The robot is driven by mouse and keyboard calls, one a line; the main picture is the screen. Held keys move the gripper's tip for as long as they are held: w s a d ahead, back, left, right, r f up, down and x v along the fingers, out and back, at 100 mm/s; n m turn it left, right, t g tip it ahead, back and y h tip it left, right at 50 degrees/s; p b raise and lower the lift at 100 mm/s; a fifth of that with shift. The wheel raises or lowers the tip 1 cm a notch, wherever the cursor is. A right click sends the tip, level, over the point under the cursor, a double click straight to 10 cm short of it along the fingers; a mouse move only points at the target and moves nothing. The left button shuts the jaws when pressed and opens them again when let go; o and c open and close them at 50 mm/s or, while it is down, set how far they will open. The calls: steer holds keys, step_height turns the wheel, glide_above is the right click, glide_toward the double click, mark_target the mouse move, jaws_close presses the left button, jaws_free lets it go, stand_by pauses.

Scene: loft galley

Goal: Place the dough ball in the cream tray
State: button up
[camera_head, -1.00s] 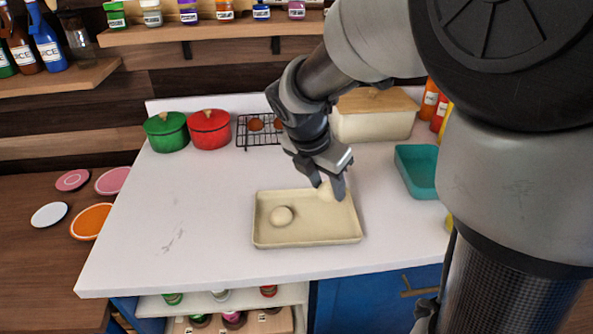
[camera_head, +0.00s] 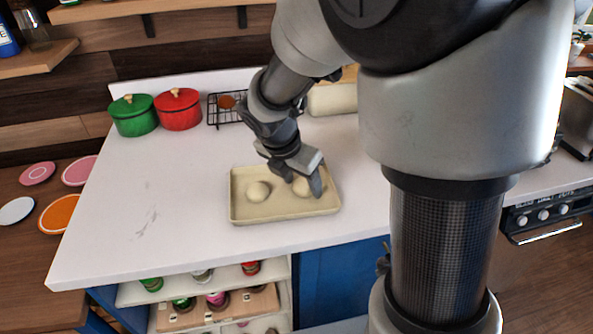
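The cream tray (camera_head: 236,211) is a shallow rectangular tray on the white counter. One pale dough ball (camera_head: 258,191) rests in its left half. A second pale dough ball (camera_head: 302,187) is in the right half of the tray area, low between the fingers of my gripper (camera_head: 302,186). My gripper points down into the tray from above, with one finger left of this ball and one right of it. Whether both fingers press on the ball, and whether it touches the tray floor, I cannot tell.
A green pot (camera_head: 134,116) and a red pot (camera_head: 179,110) stand at the back left, beside a black wire rack (camera_head: 222,118). A cream box (camera_head: 332,100) is partly hidden behind my arm. The counter left of the tray is clear.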

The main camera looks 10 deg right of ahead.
steer(key=shift+r, duration=0.5)
steer(key=p+v, duration=0.3)
steer(key=v, duration=0.8)
steer(key=s+d+r+m+t+y, duration=0.1)
steer(key=s+d+r+m, duration=0.1)
steer(key=s+m, duration=0.5)
steer(key=s+d+r+m+t+y, duration=0.1)
steer(key=s+r+m, duration=0.3)
steer(key=m, duration=1.5)
steer(key=s+d+y, duration=0.1)
steer(key=s, duration=0.3)
steer(key=shift+t, duration=0.3)
steer(key=shift+s+r, duration=0.15)
